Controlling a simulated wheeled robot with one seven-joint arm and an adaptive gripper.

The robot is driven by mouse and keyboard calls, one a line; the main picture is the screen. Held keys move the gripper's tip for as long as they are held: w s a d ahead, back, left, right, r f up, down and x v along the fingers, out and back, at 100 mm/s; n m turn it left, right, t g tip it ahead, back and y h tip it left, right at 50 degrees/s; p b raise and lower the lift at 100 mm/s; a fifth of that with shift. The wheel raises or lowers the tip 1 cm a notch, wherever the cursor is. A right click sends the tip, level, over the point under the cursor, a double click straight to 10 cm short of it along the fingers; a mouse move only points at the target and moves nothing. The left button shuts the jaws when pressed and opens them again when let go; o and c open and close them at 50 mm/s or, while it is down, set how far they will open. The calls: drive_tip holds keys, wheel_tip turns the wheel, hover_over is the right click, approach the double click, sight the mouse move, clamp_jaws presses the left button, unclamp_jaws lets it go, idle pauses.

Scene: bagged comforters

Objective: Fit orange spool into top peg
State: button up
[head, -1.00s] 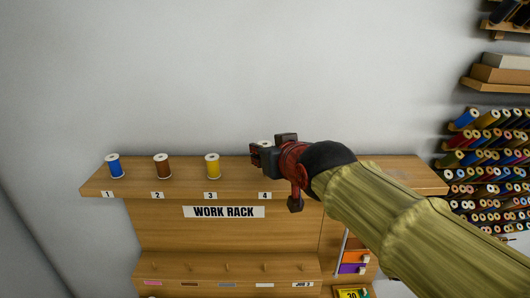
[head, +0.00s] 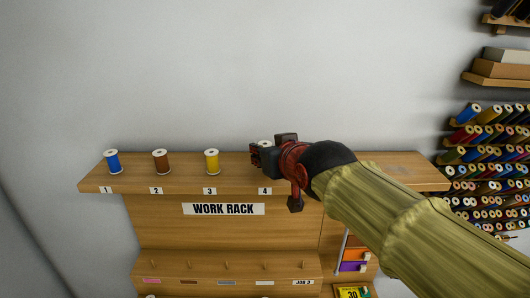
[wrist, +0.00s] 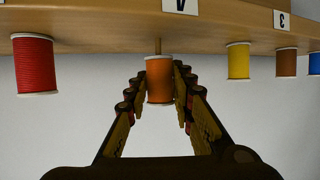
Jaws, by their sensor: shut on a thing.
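In the wrist view, which is upside down, my gripper (wrist: 160,100) is shut on the orange spool (wrist: 159,85), one finger on each side. The spool is upright and apart from the shelf. A bare stretch of the top peg (wrist: 158,46) shows between shelf and spool, in line with the spool. I cannot tell whether the peg tip is inside it. In the head view only the spool's pale end (head: 265,144) shows.
Blue (head: 112,162), brown (head: 161,162) and yellow (head: 212,161) spools stand at labels 1 to 3. A red spool (wrist: 35,65) stands on the other side, hidden by my arm in the head view. Lower pegs (head: 225,265) look empty. A wall of spools (head: 490,170) is at right.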

drive_tip(key=shift+f+b, duration=0.95)
idle(0.5)
drive_tip(key=o, duration=1)
drive_tip(key=shift+o, duration=1.2)
drive_tip(key=o, duration=0.4)
drive_tip(key=shift+c, duration=0.2)
drive_tip(key=shift+o, duration=0.4)
drive_tip(key=shift+r, duration=0.1)
drive_tip(key=shift+s+d+r, duration=0.2)
drive_tip(key=shift+s+r, duration=0.45)
drive_tip(key=shift+s, duration=0.1)
drive_tip(key=shift+s+d+r, duration=0.25)
drive_tip(key=shift+s+r, duration=0.35)
drive_tip(key=shift+s, duration=0.15)
drive_tip(key=shift+s+d+r, duration=0.2)
drive_tip(key=shift+s+r, duration=0.45)
drive_tip(key=shift+s, duration=0.1)
